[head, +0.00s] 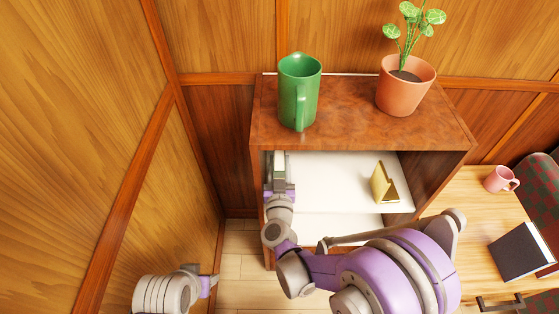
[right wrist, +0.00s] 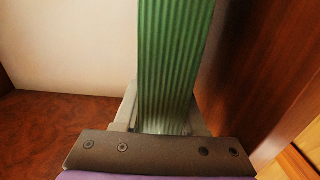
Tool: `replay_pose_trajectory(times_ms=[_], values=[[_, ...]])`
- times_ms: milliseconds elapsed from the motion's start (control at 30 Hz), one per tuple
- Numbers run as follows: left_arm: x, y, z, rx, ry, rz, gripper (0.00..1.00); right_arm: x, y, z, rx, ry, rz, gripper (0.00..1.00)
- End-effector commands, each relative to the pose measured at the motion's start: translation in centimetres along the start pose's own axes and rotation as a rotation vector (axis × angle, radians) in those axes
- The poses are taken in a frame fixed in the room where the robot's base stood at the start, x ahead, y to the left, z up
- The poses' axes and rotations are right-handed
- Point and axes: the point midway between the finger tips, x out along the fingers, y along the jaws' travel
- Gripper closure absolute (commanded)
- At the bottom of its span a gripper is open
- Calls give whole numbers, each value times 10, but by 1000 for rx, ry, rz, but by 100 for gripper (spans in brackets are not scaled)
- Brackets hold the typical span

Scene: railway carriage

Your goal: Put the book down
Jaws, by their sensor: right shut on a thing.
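My right gripper (head: 279,188) reaches into the upper compartment of the wooden shelf unit (head: 350,118), close to its left side wall. In the right wrist view it is shut on a green ribbed book (right wrist: 175,60), which stands up between the fingers. In the head view the book is mostly hidden by the gripper and the unit's top. I cannot tell whether it touches the shelf board. My left gripper (head: 211,284) is low at the left, outside the unit; its fingers are too small to read.
A yellow object (head: 384,184) stands on the white shelf surface (head: 335,180) to the right, with bare shelf between. On top are a green mug (head: 299,85) and a potted plant (head: 405,88). The table at right holds a pink mug (head: 499,179) and a dark book (head: 522,252).

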Motion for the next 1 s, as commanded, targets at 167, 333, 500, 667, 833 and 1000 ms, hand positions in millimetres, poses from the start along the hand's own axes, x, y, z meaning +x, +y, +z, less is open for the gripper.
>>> replay_pose_trajectory(times_ms=[167,333,500,667,833,1000], values=[[1,0,0,0,0,0,50,0,0,0,0,1,0,100],[1,0,0,0,0,0,50,0,0,0,0,1,0,100],[2,0,0,0,-1,0,50,0,0,2,0,1,1,100],[4,0,1,0,-1,0,50,0,0,4,0,1,1,100],[5,0,1,0,-2,0,50,0,0,5,0,1,1,53],[5,0,1,0,-2,0,50,0,0,5,0,1,0,25]])
